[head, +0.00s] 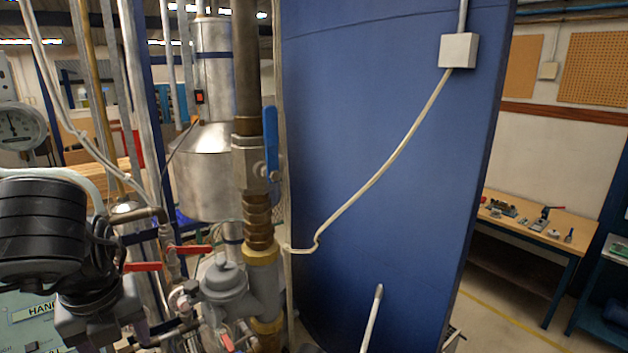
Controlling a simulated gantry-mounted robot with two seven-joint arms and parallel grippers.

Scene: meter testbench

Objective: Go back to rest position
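The meter testbench stands at the left and centre. It has a vertical brass and steel pipe (257,215), a blue lever valve handle (270,140) and a grey meter-like body (228,288). Red valve levers (190,249) stick out beside the pipe. A round dial gauge (18,126) is at the left edge.
A tall blue panel (385,110) stands right of the pipe, carrying a white junction box (458,50) and a hanging cable (385,168). A pale rod (371,318) rises at bottom centre. A workbench (535,228) with tools stands at right, with open floor (490,325) before it.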

